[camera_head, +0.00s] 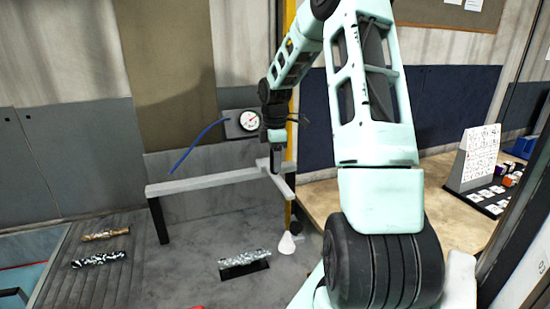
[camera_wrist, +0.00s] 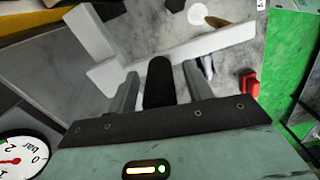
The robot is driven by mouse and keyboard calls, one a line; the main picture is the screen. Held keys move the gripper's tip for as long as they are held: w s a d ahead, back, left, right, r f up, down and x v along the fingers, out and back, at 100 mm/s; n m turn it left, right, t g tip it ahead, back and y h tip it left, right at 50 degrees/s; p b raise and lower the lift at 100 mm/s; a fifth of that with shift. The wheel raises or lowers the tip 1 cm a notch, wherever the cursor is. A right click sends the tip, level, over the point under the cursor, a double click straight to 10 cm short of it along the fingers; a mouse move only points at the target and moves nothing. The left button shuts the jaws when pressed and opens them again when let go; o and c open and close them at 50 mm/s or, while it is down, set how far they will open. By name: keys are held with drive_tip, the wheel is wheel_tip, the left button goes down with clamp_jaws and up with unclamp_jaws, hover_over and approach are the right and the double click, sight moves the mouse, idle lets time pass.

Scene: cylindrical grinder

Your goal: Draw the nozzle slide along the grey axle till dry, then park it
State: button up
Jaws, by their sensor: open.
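A pale rail (camera_head: 205,182) runs across above the grey machine bed. The nozzle slide (camera_head: 283,184) is a pale arm at the rail's right end, pointing toward the camera, with a white cone (camera_head: 287,244) below its tip. The rail also crosses the wrist view (camera_wrist: 220,40). The grey axle (camera_head: 244,263) looks speckled and lies on a black support, left of the cone. My gripper (camera_head: 277,157) is open, low over the slide at the rail's right end. In the wrist view my gripper's fingers (camera_wrist: 160,72) stand apart around a dark upright piece; contact cannot be told.
A brown bar (camera_head: 105,233) and a black-and-white bar (camera_head: 100,258) lie on the ribbed bed at left. A gauge (camera_head: 248,121) and blue hose (camera_head: 198,146) are behind the rail. A wooden bench (camera_head: 440,215) stands at right. A red part (camera_wrist: 250,84) shows in the wrist view.

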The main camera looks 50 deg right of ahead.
clamp_jaws()
drive_tip(key=w+a, duration=0.9)
drive_tip(key=a, duration=0.4)
drive_tip(key=w+a, duration=0.9)
drive_tip(key=a, duration=0.5)
drive_tip(key=shift+w+a+r, duration=0.1)
unclamp_jaws()
drive_tip(key=shift+a, duration=0.1)
